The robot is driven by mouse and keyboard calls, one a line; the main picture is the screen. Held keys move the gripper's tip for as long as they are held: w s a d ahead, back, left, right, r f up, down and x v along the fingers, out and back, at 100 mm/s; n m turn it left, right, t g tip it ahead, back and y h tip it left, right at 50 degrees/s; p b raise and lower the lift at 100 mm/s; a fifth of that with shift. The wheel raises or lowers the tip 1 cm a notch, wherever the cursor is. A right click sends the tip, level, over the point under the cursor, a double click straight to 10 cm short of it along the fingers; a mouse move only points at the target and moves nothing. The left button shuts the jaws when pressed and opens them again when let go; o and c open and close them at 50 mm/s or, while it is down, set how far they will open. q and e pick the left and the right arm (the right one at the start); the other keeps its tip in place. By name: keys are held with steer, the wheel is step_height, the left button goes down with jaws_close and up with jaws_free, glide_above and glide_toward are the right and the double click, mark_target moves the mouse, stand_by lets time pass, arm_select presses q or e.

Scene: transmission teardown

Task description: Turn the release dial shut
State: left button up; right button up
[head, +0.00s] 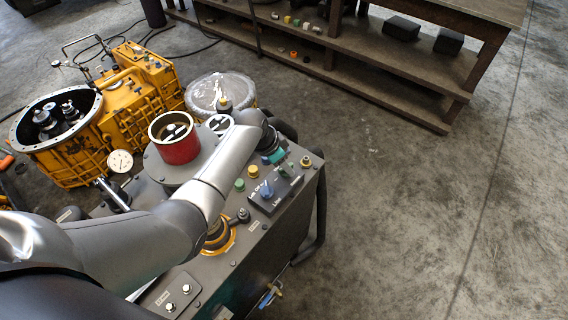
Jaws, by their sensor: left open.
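A dark square plate with white lettering lies on top of the grey machine cabinet (285,225). A blue dial (266,190) stands on this plate; it looks like the release dial, but the lettering is too small to read surely. My left arm reaches across the cabinet from the lower left. My left gripper (274,156) is at its end, just above and behind the blue dial in the picture and apart from it. Its fingers are small and partly hidden by the wrist; it is open and holds nothing that I can see. My right gripper is out of view.
A yellow button (253,171) and a green button (239,184) sit beside the plate. A red cylinder (175,141) and a dial gauge (121,161) stand to the left. A yellow gearbox housing (130,118) is behind. The floor at right is clear, below a wooden bench (370,85).

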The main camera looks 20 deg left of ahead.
arm_select(q)
jaws_close()
stand_by(0.4)
